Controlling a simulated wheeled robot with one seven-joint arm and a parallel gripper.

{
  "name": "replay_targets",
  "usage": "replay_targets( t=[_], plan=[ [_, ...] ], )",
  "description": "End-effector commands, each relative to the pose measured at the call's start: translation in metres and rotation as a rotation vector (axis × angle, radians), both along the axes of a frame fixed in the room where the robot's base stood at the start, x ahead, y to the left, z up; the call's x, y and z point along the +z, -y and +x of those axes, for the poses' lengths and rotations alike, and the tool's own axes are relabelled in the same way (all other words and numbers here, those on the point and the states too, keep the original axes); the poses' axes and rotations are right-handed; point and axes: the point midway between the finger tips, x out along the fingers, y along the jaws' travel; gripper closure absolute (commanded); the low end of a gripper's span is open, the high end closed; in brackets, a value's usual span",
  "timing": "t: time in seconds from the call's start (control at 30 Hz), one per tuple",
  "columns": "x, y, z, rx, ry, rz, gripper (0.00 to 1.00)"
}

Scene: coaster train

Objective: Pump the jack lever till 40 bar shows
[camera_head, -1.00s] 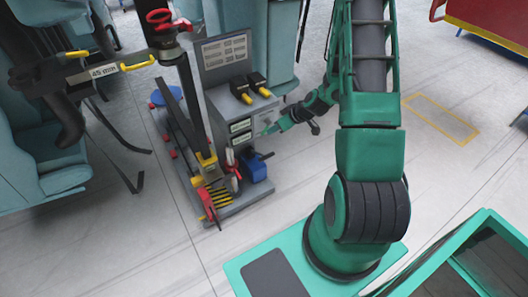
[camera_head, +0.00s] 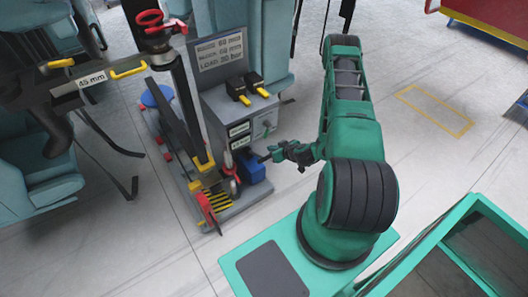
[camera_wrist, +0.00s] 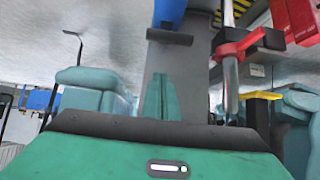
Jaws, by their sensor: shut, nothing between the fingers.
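The jack cart (camera_head: 240,203) stands left of my arm, with a tall post and a red handwheel (camera_head: 149,18). Its display panel (camera_head: 221,50) has a bottom line that seems to read LOAD 30 bar. A blue block (camera_head: 252,170) sits at the cart's near right corner; a short black bar beside its top may be the jack lever. The blue block (camera_wrist: 169,12) and black bar (camera_wrist: 169,37) also show in the wrist view. My gripper (camera_head: 266,158) is shut and empty beside the block's upper right; contact with the bar cannot be told.
A small green handle (camera_head: 267,129) is on the grey box, with black-and-yellow switches (camera_head: 247,88) above. Red-handled parts (camera_head: 207,209) stand at the cart's front. Teal seats (camera_head: 40,180) are at left.

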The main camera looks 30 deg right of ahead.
Motion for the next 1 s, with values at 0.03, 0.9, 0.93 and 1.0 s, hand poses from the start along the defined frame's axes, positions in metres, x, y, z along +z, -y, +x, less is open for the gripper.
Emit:
replay_targets(
  t=[0.03,0.9,0.93,1.0],
  plan=[
    [-0.001,-0.002,0.002,0.002,0.002,-0.001,1.0],
    [-0.076,-0.014,0.053,0.014,0.0,0.001,1.0],
    [-0.077,-0.014,0.051,0.014,0.0,0.0,1.0],
    [-0.079,-0.015,0.047,0.014,0.001,0.0,1.0]
  ],
)
